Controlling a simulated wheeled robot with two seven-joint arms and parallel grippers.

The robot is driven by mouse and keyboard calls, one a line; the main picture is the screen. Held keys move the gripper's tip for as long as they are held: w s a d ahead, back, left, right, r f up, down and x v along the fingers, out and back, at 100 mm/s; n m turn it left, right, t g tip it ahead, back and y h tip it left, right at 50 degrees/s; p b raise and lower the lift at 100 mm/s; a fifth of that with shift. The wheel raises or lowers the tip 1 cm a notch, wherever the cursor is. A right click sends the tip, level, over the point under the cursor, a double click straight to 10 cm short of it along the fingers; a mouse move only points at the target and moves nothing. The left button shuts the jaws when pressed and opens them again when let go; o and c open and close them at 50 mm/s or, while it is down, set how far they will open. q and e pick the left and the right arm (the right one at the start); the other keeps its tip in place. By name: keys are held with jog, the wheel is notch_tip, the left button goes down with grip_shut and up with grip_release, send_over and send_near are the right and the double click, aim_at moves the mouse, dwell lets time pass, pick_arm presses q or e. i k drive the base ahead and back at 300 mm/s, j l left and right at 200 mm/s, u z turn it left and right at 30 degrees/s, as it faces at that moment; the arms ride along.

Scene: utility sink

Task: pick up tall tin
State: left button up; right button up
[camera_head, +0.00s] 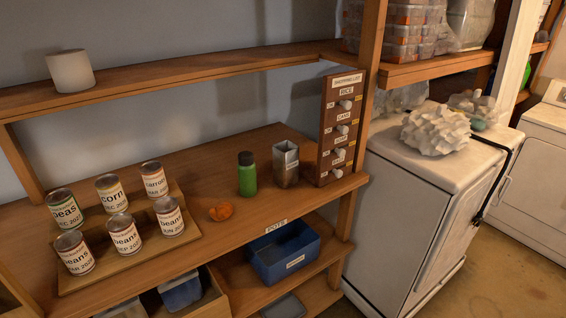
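A tall, open-topped metal tin (286,165) with a square section stands upright on the wooden shelf, towards its right end. Its lower part looks brownish. A green bottle with a dark cap (247,175) stands to its left, apart from it. A wooden panel with knobs (340,125), headed "SHOPPING LIST", stands close to its right. Several labelled food cans (124,233) stand upright on a wooden board at the left; they are shorter than the bottle. Neither of my grippers shows in this view.
A white cup (71,71) stands on the upper shelf. A blue bin (284,252) sits below. White appliances (420,200) stand at the right.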

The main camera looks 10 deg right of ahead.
aim_at(286, 164)
jog(key=l+z, duration=0.5)
jog(key=i+l+z, duration=0.1)
jog(key=l+z, duration=0.35)
jog(key=l, duration=0.1)
